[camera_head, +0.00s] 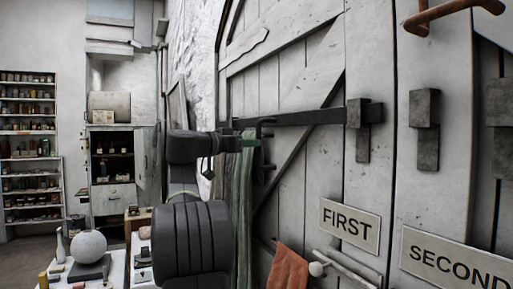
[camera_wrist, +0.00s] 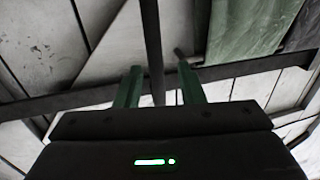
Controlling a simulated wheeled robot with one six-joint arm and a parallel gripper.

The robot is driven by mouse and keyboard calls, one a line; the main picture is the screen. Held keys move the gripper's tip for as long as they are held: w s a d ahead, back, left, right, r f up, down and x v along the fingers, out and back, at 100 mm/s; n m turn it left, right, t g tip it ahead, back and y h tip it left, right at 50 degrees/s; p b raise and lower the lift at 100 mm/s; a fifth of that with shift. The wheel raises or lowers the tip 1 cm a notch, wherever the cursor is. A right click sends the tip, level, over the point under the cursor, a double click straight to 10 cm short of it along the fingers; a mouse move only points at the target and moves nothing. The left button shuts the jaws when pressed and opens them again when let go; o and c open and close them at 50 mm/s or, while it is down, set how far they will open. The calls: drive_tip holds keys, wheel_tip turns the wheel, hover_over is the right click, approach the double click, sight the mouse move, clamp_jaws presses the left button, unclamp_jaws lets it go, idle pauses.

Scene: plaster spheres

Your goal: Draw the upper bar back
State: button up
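The upper bar (camera_head: 305,118) is a long dark bar lying nearly level across the pale plank door. Its right end meets a dark bracket (camera_head: 362,118), and its left end lies near my gripper. My gripper (camera_head: 257,142) has green fingertips, next to a dark upright piece on the bar. In the wrist view, the two green fingers (camera_wrist: 160,88) are apart, and a dark strip (camera_wrist: 152,40) runs down between them. Another long dark bar (camera_wrist: 60,103) crosses behind the fingers. I cannot tell whether the fingers touch anything.
A green cloth (camera_head: 242,200) hangs beside my gripper and shows in the wrist view (camera_wrist: 240,30). Signs read FIRST (camera_head: 349,224) and SECOND (camera_head: 455,262). Another bracket (camera_head: 425,112) stands to the right. An orange cloth (camera_head: 289,268) hangs below. A plaster sphere (camera_head: 88,247) sits left.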

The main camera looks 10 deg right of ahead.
drive_tip(key=b+v, duration=0.2)
drive_tip(key=v, duration=0.8)
drive_tip(key=shift+d, duration=0.1)
drive_tip(key=p, duration=0.4)
hover_over(260, 162)
drive_tip(key=w, duration=0.1)
drive_tip(key=shift+w, duration=0.15)
drive_tip(key=shift+f, duration=0.15)
drive_tip(key=shift+s, duration=0.4)
